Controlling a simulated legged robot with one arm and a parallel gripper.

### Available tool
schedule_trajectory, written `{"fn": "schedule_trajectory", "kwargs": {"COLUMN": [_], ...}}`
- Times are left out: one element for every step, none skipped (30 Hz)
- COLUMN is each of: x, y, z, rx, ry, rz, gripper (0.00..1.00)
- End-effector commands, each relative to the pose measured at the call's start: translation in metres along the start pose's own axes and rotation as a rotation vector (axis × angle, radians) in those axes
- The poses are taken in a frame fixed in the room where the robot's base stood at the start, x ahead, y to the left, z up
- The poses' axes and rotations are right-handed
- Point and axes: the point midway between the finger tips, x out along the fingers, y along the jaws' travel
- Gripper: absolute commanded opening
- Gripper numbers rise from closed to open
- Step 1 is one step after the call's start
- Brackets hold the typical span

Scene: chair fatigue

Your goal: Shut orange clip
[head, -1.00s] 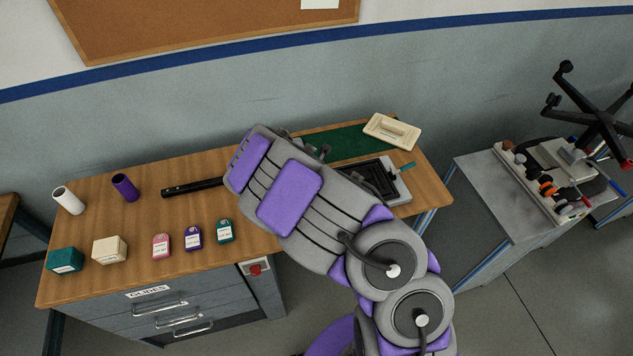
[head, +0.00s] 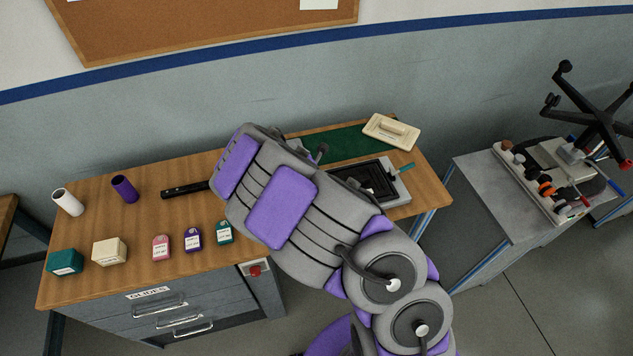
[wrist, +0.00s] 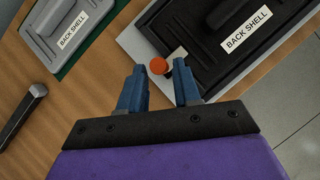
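A small round orange piece (wrist: 158,65), which looks like the orange clip, shows in the wrist view at the near corner of a grey-framed fixture (wrist: 135,42). A black part labelled BACK SHELL (wrist: 190,30) lies in this fixture. My gripper (wrist: 159,82) has its two blue-grey fingers apart. The orange piece lies just beyond the gap between the fingertips, and I cannot tell whether a finger touches it. In the head view, my arm hides the fingers and the orange piece. The black part (head: 368,180) shows there right of my arm.
A grey part labelled BACK SHELL (wrist: 65,25) lies on the green mat (head: 350,143). A black-handled tool (head: 184,190), spools, small boxes and tags occupy the left of the wooden table (head: 88,205).

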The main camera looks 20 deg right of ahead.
Motion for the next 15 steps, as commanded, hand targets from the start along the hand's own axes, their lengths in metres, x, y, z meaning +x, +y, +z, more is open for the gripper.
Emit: {"fn": "schedule_trajectory", "kwargs": {"x": [-0.014, -0.021, -0.030, -0.037, -0.044, -0.053, -0.059, -0.066, -0.075, -0.082, -0.088, -0.096, -0.101, -0.106, -0.112], "y": [0.001, 0.001, 0.002, 0.002, 0.003, 0.003, 0.002, 0.002, 0.002, 0.001, 0.002, 0.002, 0.003, 0.003, 0.003], "z": [0.001, 0.001, 0.001, 0.002, 0.002, 0.002, 0.000, 0.001, 0.001, 0.001, 0.001, 0.002, 0.002, 0.001, 0.000], "rx": [-0.002, -0.002, -0.002, -0.001, -0.001, 0.000, -0.002, -0.001, 0.000, -0.001, -0.003, 0.000, -0.001, -0.001, 0.000], "ry": [-0.001, 0.000, 0.001, -0.001, -0.001, 0.001, 0.003, 0.003, 0.004, 0.003, 0.003, 0.003, 0.003, 0.004, 0.007], "rz": [0.000, 0.000, 0.003, 0.003, 0.004, 0.004, 0.003, 0.001, 0.000, 0.000, 0.001, 0.002, 0.002, 0.004, 0.004], "gripper": [0.33, 0.33, 0.33, 0.33, 0.33, 0.33, 0.33, 0.33, 0.33, 0.33, 0.33, 0.33, 0.33, 0.33, 0.33]}}
